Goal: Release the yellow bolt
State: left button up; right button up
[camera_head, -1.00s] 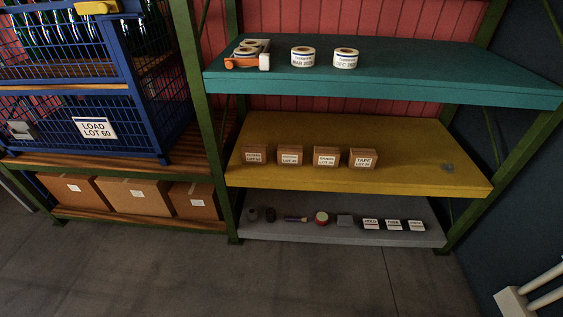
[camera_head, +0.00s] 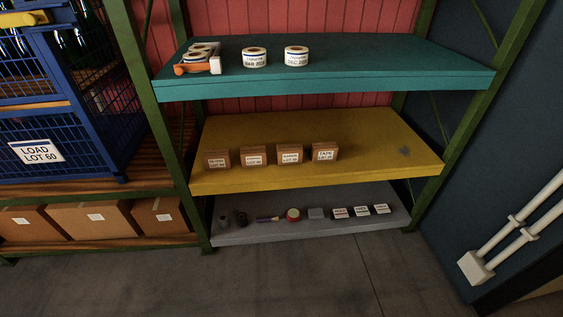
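A yellow bolt (camera_head: 23,19) lies across the top front of the blue wire cage (camera_head: 65,110) at the left edge of the view. Its left end is cut off by the picture edge. Neither of my grippers is in view. I cannot tell from here whether the bolt is engaged.
A rack stands ahead with a teal shelf (camera_head: 330,84), a yellow shelf (camera_head: 370,160) and a grey shelf (camera_head: 300,227). They hold label rolls, small boxes and tools. Cardboard boxes (camera_head: 90,220) sit below the cage. White pipes (camera_head: 520,220) run on the right wall. The floor in front is clear.

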aim_at(41, 16)
jog(key=u, duration=1.3)
jog(key=i, duration=1.35)
jog(key=u, duration=1.25)
